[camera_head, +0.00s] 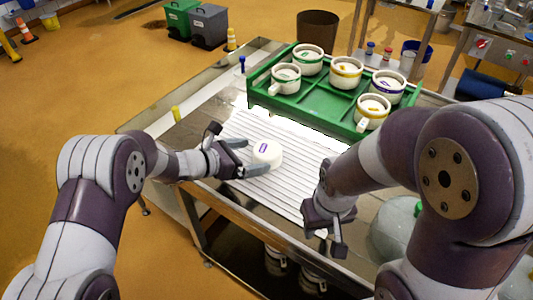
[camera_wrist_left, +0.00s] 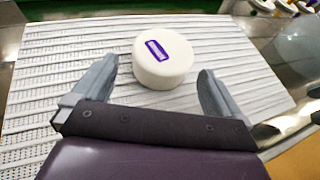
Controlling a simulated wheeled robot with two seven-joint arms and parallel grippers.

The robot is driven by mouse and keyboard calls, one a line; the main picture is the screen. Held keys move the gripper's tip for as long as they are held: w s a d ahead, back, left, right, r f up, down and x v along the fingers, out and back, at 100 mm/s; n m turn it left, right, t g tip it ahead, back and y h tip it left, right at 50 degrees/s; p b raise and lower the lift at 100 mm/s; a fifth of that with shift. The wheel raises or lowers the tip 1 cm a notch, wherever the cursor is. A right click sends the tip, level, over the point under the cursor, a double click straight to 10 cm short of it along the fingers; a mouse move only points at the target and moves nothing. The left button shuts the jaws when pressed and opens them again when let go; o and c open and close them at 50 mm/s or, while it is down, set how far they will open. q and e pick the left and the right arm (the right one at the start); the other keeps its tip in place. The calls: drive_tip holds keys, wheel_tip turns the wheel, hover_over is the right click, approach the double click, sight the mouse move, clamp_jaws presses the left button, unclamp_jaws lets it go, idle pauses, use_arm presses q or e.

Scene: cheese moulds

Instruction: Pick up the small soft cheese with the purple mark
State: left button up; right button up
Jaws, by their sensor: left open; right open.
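The small soft cheese (camera_head: 268,154) is a white round with a purple mark on its top. It sits on the ribbed white draining mat (camera_head: 300,178). My left gripper (camera_head: 244,158) is open, with its fingers reaching towards the cheese from the left. In the left wrist view the cheese (camera_wrist_left: 163,60) lies ahead of and between the two open fingers (camera_wrist_left: 157,88), with gaps on both sides. My right gripper (camera_head: 333,222) is open and empty over the right front part of the mat, apart from the cheese.
A green tray (camera_head: 300,103) behind the mat holds several white moulds with coloured bands, one of them (camera_head: 373,108) near its front right. The mat around the cheese is clear.

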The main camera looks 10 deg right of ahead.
sight(265, 154)
use_arm(q)
drive_tip(key=p+x, duration=0.1)
drive_tip(key=x, duration=0.3)
drive_tip(key=shift+s+d+f, duration=0.1)
drive_tip(key=shift+d, duration=0.15)
use_arm(e)
drive_tip(key=shift+r, duration=0.5)
use_arm(q)
drive_tip(key=shift+d+f, duration=0.15)
drive_tip(key=shift+d, duration=0.15)
drive_tip(key=shift+a, duration=0.1)
drive_tip(key=c, duration=0.6)
wheel_tip(265, 154, up, 4)
drive_tip(key=shift+r+p, duration=0.25)
drive_tip(key=shift+p, duration=0.5)
use_arm(e)
drive_tip(key=shift+r, duration=0.8)
wheel_tip(265, 154, down, 3)
drive_tip(key=b, duration=0.3)
use_arm(q)
drive_tip(key=s+d+r, duration=0.6)
drive_tip(key=s+d, duration=0.2)
drive_tip(key=shift+d+r, duration=0.15)
drive_tip(key=shift+r, duration=0.2)
drive_tip(key=shift+f, duration=0.1)
use_arm(e)
drive_tip(key=shift+a, duration=0.15)
